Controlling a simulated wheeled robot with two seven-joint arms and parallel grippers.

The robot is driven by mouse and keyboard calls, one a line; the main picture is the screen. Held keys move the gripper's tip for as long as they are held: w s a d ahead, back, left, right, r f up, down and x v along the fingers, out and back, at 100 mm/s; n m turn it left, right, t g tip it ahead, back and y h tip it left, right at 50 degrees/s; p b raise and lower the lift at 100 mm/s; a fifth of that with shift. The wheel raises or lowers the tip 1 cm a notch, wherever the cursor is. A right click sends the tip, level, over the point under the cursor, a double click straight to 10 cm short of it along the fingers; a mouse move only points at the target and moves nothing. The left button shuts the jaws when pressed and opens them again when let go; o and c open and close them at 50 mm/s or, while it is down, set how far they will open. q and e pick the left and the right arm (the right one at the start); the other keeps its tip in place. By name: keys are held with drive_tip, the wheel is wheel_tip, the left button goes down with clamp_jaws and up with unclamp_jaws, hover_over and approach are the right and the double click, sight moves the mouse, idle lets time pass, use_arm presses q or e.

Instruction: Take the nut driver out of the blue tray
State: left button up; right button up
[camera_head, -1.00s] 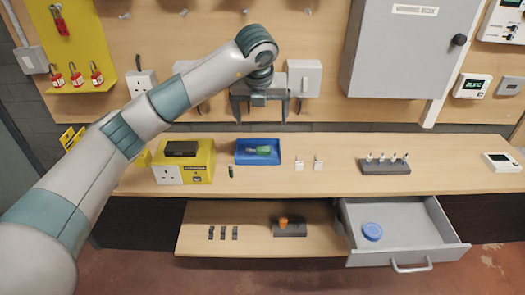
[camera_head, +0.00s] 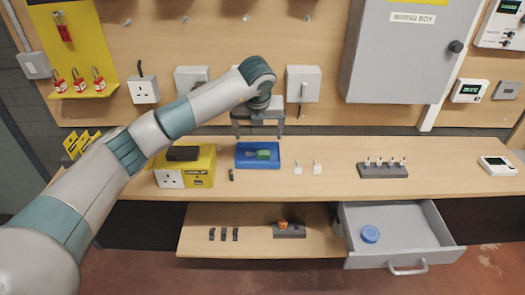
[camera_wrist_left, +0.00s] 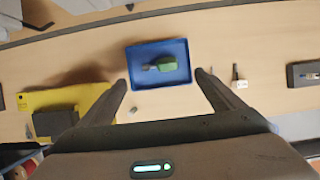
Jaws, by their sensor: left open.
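The blue tray (camera_head: 243,161) sits on the upper bench, right of the yellow socket box. The nut driver (camera_head: 263,154), with a green handle and a grey shaft, lies in it. In the left wrist view the nut driver (camera_wrist_left: 166,63) lies in the middle of the tray (camera_wrist_left: 160,86), green end to the right. My left gripper (camera_head: 258,134) is open and empty above the tray, fingers pointing down. In the left wrist view its two fingers (camera_wrist_left: 163,84) show on either side of the tray's near edge, apart from the nut driver. My right gripper is not in view.
A yellow socket box (camera_head: 200,166) stands left of the tray and a small dark green cylinder (camera_head: 232,175) lies between them. Two small white pieces (camera_head: 317,168) stand to the right. The open grey drawer (camera_head: 400,240) below holds a blue round item (camera_head: 370,233).

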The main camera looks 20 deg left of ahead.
use_arm(q)
drive_tip(key=p, duration=0.2)
hover_over(259, 150)
drive_tip(key=s, duration=0.3)
drive_tip(key=f, duration=0.4)
drive_tip(key=shift+w+d+f, duration=0.15)
drive_tip(key=shift+d+f, duration=0.2)
drive_tip(key=shift+f, duration=0.05)
drive_tip(key=shift+w+f, duration=0.15)
drive_tip(key=shift+f, duration=0.2)
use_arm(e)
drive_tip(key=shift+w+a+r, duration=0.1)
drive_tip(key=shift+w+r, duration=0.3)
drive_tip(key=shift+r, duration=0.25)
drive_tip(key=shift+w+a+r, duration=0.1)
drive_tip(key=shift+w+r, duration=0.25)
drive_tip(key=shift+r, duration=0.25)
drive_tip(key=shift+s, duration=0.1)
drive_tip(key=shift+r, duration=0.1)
use_arm(q)
drive_tip(key=shift+p+x, duration=0.8)
drive_tip(key=shift+p, duration=0.05)
drive_tip(key=shift+p+x, duration=0.5)
drive_tip(key=shift+x, duration=1.3)
drive_tip(key=shift+a, duration=0.1)
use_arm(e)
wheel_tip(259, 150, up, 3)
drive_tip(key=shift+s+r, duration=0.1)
